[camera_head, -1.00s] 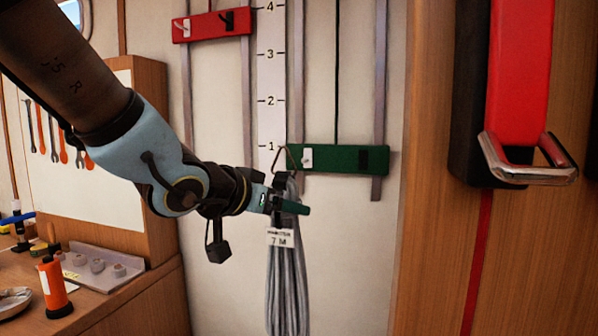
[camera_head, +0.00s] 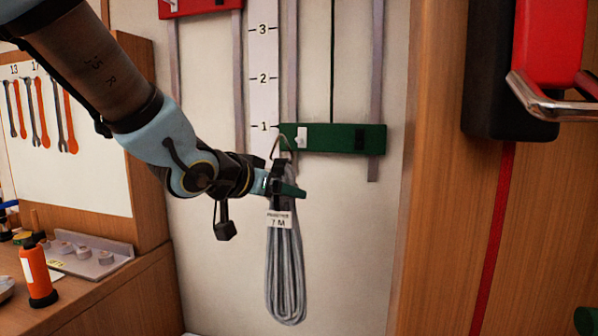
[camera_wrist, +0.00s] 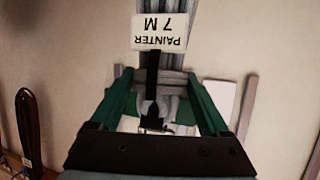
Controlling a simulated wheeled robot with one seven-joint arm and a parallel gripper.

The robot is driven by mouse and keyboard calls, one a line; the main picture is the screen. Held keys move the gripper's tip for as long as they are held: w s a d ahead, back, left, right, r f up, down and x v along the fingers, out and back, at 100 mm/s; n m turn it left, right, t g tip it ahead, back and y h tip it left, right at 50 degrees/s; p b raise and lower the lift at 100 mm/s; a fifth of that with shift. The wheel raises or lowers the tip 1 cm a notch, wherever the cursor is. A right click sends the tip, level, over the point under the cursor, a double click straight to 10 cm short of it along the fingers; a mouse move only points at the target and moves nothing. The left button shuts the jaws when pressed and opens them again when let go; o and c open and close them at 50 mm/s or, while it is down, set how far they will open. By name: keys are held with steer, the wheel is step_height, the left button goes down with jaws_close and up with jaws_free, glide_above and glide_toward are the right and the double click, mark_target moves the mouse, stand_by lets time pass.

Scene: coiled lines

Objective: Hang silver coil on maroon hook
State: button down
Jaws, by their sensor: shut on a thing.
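The silver coil (camera_head: 285,255), a long grey looped line with a white "PAINTER 7 M" tag, hangs upright from my gripper (camera_head: 284,187). In the wrist view, my gripper's green fingers (camera_wrist: 165,110) are shut around the coil's bound top, and the tag (camera_wrist: 160,33) reads upside down. A thin metal hanging loop (camera_head: 281,145) rises above the gripper, overlapping the left end of a green hook board (camera_head: 340,139). I cannot tell whether it touches the board. No maroon hook can be made out; the red board (camera_head: 200,6) at the top is mostly cut off.
The green board carries a white hook (camera_head: 302,138) and a dark one (camera_head: 360,140). A red and black fixture with a metal bar (camera_head: 545,105) juts out at right. A workbench (camera_head: 100,285) with an orange bottle (camera_head: 37,275) stands at left.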

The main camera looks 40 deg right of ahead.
steer(key=shift+w+d+f+p, duration=0.15)
steer(key=shift+w+d+p, duration=0.55)
steer(key=shift+w+d, duration=0.9)
steer(key=shift+w+d+f+p, duration=0.15)
steer(key=shift+w+d+p, duration=0.65)
steer(key=shift+d, duration=1.45)
steer(key=shift+w+d+f+p, duration=0.15)
steer(key=shift+w+d+p, duration=0.5)
steer(key=shift+w+d, duration=1)
steer(key=shift+s+d+f, duration=0.15)
steer(key=shift+s+d, duration=0.15)
steer(key=shift+s, duration=0.05)
jaws_free()
steer(key=shift+f, duration=0.1)
steer(key=b+v, duration=0.2)
steer(key=v, duration=0.9)
steer(key=shift+f, duration=0.3)
steer(key=shift+w+a, duration=0.15)
